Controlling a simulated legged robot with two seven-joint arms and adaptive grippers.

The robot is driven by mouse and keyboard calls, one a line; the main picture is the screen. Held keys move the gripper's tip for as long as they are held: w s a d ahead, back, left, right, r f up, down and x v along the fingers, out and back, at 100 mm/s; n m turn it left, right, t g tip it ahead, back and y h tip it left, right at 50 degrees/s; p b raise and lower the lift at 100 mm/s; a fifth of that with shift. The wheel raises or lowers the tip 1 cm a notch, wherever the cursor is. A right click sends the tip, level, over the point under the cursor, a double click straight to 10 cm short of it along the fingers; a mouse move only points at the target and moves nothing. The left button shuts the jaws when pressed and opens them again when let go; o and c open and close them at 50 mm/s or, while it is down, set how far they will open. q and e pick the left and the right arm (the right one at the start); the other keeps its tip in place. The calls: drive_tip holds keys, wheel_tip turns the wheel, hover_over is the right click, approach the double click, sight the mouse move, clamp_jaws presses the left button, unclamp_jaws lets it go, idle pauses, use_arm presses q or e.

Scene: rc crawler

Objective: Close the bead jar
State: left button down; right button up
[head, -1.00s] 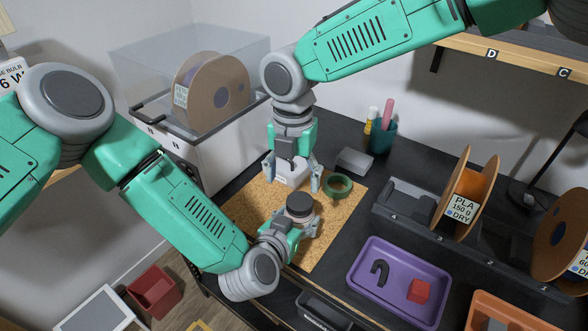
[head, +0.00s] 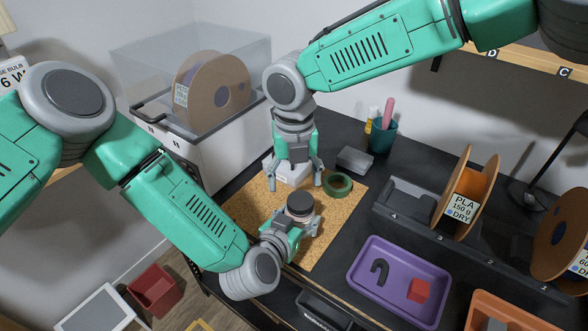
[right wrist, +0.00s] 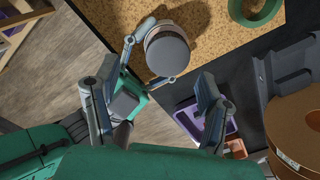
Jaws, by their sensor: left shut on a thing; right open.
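The bead jar (head: 300,212) stands upright over the front part of the cork mat, with a dark round lid (head: 300,201) on top. My left gripper (head: 293,224) is shut on the jar's body from the front left. How tightly the lid sits cannot be told. In the right wrist view the lid (right wrist: 168,54) shows as a grey disc above the jar's side, with the left gripper's fingers around the jar. My right gripper (head: 295,181) points down, open and empty, behind the jar and apart from it.
A white block (head: 291,172) is behind the right gripper's fingers. A green ring (head: 338,194) lies on the cork mat (head: 245,215) right of it. A grey box (head: 354,160), teal cup (head: 382,138), spool rack (head: 405,215) and purple tray (head: 370,292) stand farther right.

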sight(297, 199)
drive_tip(key=f, duration=0.5)
drive_tip(key=shift+d+f, duration=0.35)
drive_tip(key=shift+d, duration=0.05)
drive_tip(key=shift+a, duration=0.15)
